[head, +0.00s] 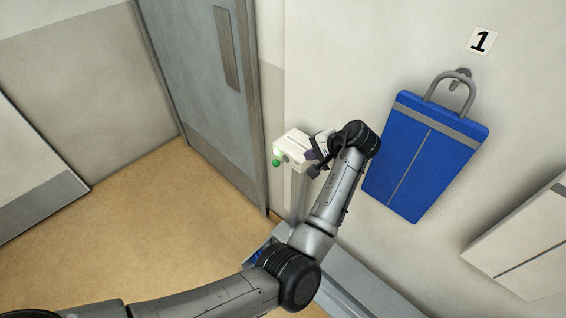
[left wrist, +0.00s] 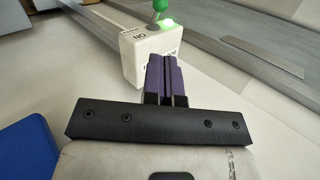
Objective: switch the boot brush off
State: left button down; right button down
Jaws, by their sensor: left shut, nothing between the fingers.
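A white control box (head: 291,143) sits on a grey post against the wall, right of the door. A green knob (head: 276,163) sticks out at its left end. My left gripper (head: 312,155) is at the right end of the box. Its purple fingers (left wrist: 167,62) are shut and empty, pointing at the box and hiding part of its face. I cannot tell whether they touch it. My right gripper is out of view.
A grey metal unit (head: 350,280) with a bit of blue showing stands low below my arm. A blue bag-like panel (head: 420,150) hangs from a wall hook at right. A grey door (head: 205,80) is at left. The tan floor (head: 130,220) is clear.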

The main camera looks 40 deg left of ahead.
aim_at(279, 163)
pick_arm(q)
jog(key=x, duration=1.2)
jog(key=shift+a+f, duration=0.1)
jog(key=shift+x, duration=0.9)
